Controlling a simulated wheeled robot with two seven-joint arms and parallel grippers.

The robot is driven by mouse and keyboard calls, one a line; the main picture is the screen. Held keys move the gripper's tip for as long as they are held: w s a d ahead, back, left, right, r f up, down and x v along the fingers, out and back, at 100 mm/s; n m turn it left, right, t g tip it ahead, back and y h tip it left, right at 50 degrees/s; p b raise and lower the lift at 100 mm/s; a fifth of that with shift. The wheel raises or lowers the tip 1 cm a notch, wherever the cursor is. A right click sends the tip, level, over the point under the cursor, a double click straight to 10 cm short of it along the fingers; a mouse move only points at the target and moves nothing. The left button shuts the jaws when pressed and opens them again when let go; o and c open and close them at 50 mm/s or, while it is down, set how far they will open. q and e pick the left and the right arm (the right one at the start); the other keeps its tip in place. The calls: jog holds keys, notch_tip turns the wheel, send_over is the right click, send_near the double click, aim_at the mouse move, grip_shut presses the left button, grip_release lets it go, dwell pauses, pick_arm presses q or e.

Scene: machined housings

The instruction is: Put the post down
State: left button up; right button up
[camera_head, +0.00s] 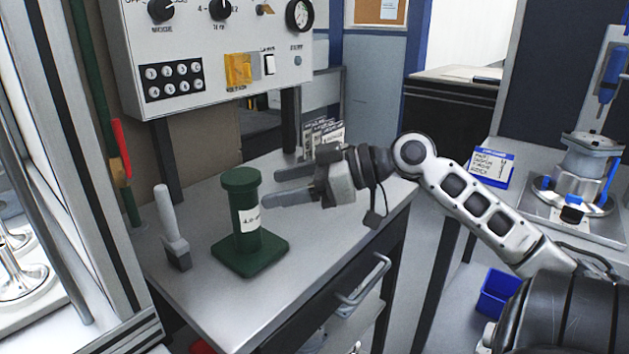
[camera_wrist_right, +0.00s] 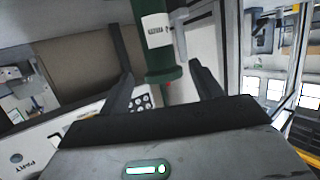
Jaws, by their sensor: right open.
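The post is a dark green column with a round top cap, a square base and a white label (camera_head: 243,225). It stands upright on the grey workbench (camera_head: 225,306). My right gripper (camera_head: 268,187) is open just to the right of the post, its two fingers pointing left at it near the upper half. In the right wrist view the post (camera_wrist_right: 155,45) shows beyond and between the open fingers (camera_wrist_right: 160,85), and nothing is held. My left gripper is not in view.
A grey upright tool (camera_head: 174,235) stands left of the post. A control panel (camera_head: 215,50) hangs behind. Small printed cards (camera_head: 323,135) stand at the bench's back. A drawer handle (camera_head: 365,285) juts from the bench front. Bare bench top lies in front of the post.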

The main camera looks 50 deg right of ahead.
jog(key=v, duration=0.5)
jog(key=shift+w, duration=0.1)
dwell(0.4)
